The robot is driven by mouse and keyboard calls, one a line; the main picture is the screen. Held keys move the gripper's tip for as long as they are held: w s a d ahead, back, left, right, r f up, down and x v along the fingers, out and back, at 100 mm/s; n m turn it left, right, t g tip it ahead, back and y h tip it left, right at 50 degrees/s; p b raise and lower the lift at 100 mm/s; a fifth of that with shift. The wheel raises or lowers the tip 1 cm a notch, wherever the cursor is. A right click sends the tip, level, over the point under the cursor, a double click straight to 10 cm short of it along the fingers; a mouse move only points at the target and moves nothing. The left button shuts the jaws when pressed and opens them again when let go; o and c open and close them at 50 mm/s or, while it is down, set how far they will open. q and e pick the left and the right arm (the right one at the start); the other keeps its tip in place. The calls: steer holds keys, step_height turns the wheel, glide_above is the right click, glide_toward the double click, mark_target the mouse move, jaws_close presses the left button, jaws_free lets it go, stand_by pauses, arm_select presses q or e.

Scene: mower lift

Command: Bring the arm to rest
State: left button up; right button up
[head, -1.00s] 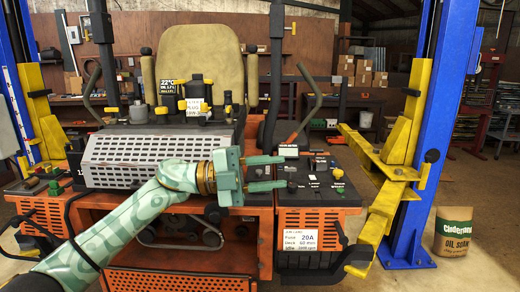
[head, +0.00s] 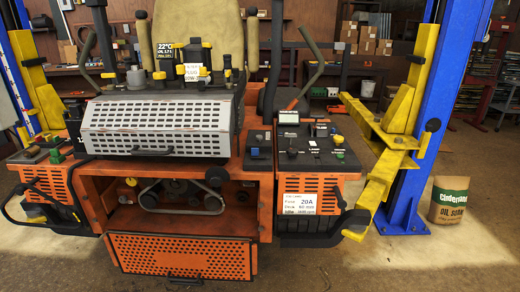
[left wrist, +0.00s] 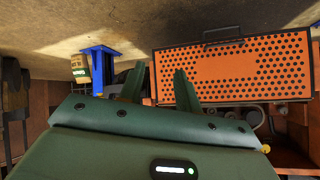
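My left gripper (left wrist: 158,75) shows in the left wrist view, its two green fingers apart with nothing between them. Neither of my arms shows in the head view. The left wrist picture is upside down: the orange perforated front panel (left wrist: 235,70) of the mower is beyond and right of the fingers, and the foot of a blue post (left wrist: 100,62) is to their left. In the head view the orange mower (head: 190,185) stands between lift posts, its perforated panel (head: 183,256) low at the front and its grey slotted cover (head: 155,128) above. My right gripper is in neither view.
The blue lift post (head: 415,120) and its yellow arm (head: 375,190) stand right of the mower. Switch consoles (head: 310,145) sit on the mower's right side. A brown oil soap bag (head: 449,201) stands on the floor at right. The floor at front right is clear.

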arm_select(q)
steer(key=s+a+f+n+g+y, duration=0.1)
steer(key=s+f+g, duration=0.2)
steer(key=s, duration=0.9)
steer(key=s+a+f+n+g+y, duration=0.1)
steer(key=s+f, duration=0.4)
steer(key=s, duration=0.8)
steer(key=s+a+f+n+g, duration=0.1)
steer(key=s+a+f+g, duration=0.2)
steer(key=s, duration=0.9)
steer(key=shift+s+f+g+y, duration=0.4)
steer(key=shift+f+g, duration=0.35)
steer(key=shift+g, duration=0.25)
steer(key=shift+a, duration=0.1)
